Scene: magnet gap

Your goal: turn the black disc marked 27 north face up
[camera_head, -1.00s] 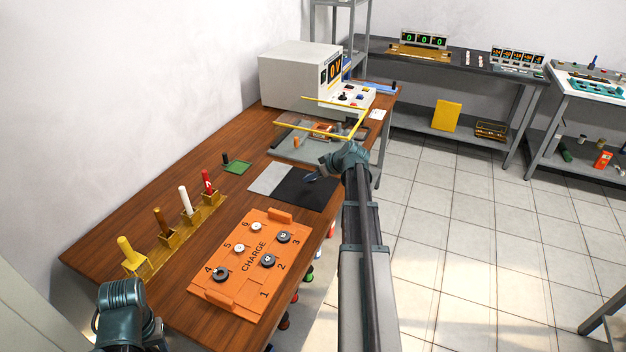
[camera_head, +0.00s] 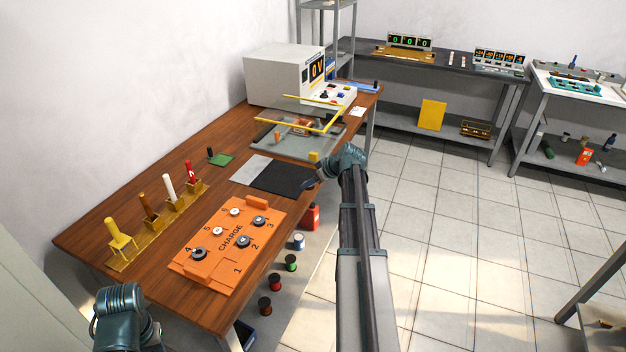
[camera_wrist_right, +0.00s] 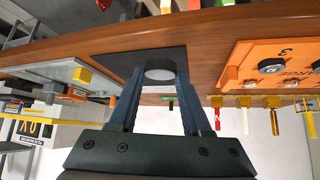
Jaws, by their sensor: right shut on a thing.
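My right gripper (camera_head: 308,184) is at the right edge of the black mat (camera_head: 275,178), by the table's edge. In the right wrist view its two fingers (camera_wrist_right: 159,75) are shut on a round black disc (camera_wrist_right: 160,66), held between the tips in front of the mat. The disc's rim looks dark and the face towards the camera greyish. No number or pole mark can be read on it. Other dark discs (camera_head: 243,241) and white discs (camera_head: 217,231) sit on the orange CHARGE board (camera_head: 225,262). Of my left arm only a link shows at lower left; its fingers are not visible.
A grey mat (camera_head: 250,168) adjoins the black one. A tray with a yellow frame (camera_head: 315,127) stands behind, near a white instrument box (camera_head: 282,76). Coloured-handled tools (camera_head: 168,184) stand in yellow holders at the left. Open floor lies right of the table.

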